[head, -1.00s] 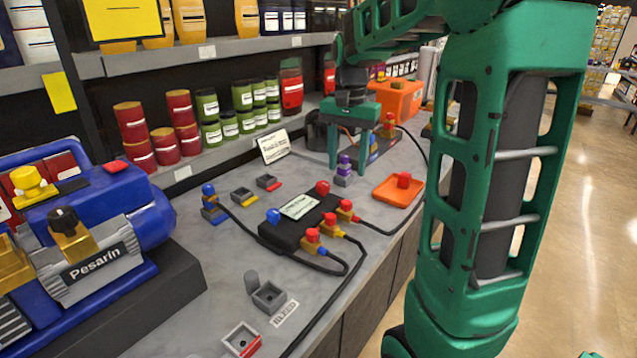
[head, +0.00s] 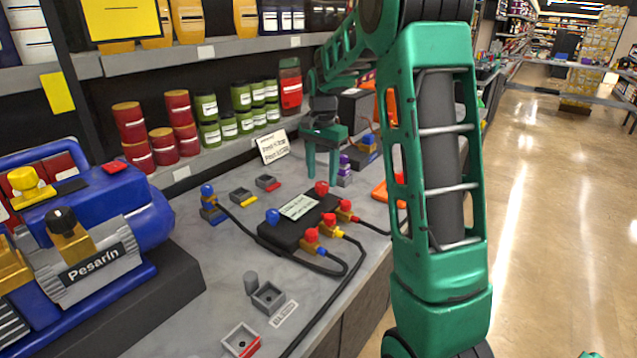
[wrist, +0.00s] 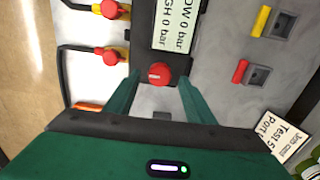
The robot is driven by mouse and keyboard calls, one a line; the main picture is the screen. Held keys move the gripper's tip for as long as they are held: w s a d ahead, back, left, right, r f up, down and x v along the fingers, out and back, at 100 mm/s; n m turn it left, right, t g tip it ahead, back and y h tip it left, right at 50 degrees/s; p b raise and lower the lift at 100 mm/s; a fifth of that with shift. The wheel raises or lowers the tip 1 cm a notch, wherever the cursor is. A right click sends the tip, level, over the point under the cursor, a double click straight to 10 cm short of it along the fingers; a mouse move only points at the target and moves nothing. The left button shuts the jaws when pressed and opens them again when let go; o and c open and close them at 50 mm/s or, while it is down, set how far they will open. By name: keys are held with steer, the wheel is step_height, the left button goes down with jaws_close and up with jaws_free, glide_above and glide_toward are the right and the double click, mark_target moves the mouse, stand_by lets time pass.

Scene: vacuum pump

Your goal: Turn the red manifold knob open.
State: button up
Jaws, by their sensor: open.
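The black manifold (head: 262,232) lies on the grey bench, with a red knob (head: 321,187) at its far end and a blue knob (head: 272,216) at its near end. My gripper (head: 322,177) is open, fingers pointing down, just above and behind the red knob. In the wrist view the red knob (wrist: 158,73), with a pale mark on top, appears between the two green fingertips (wrist: 158,80). I see no contact, and the height gap is unclear. The manifold's label (wrist: 173,25) reads LOW 0 bar and HIGH 0 bar.
Red-capped hose fittings (head: 312,236) with black hoses sit along the manifold's right side. A purple-and-grey stack (head: 344,172) stands right of my gripper. Small grey trays (head: 241,196) lie to the left. A blue Pesarin pump (head: 100,225) stands at the near left.

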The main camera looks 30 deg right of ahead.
mark_target(322, 188)
steer(key=shift+f, duration=1.3)
steer(key=shift+c, duration=0.3)
